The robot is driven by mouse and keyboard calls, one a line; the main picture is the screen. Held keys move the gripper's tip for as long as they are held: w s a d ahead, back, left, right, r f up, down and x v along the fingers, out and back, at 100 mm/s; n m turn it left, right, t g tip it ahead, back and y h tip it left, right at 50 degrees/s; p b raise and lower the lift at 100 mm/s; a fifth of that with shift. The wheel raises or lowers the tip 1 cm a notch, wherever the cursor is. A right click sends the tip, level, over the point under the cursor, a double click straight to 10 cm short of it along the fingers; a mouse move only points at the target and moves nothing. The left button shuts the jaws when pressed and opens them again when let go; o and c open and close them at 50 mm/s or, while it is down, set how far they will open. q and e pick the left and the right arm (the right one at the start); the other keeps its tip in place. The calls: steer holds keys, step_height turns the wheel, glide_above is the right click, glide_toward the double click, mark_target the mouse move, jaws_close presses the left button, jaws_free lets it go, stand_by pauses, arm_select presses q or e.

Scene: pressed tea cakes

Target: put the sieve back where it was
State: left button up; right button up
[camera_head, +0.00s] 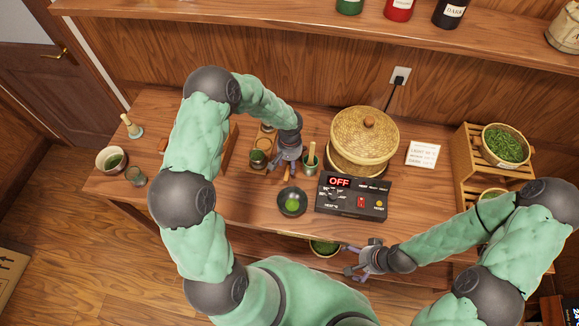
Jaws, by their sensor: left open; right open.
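A dark round piece (292,203) with green inside lies on the table; it looks like the sieve or a small bowl, and I cannot tell which. A short brown handle-like piece (287,173) shows just behind it, near my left fingers; I cannot tell whether the two are joined. My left gripper (284,167) is open, reaching down over the table just behind the dark round piece. My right gripper (349,261) is open and empty, low in front of the table's front edge.
A lidded woven steamer (364,143) and a control box (352,196) reading OFF stand right of my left gripper. A green cup (310,163) with a wooden tool is close beside it. Small jars (258,158) stand left. The table (240,200) is clear at front left.

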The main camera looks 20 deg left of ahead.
arm_select(q)
step_height(320, 180, up, 8)
stand_by(0.5)
steer(key=shift+d, duration=0.1)
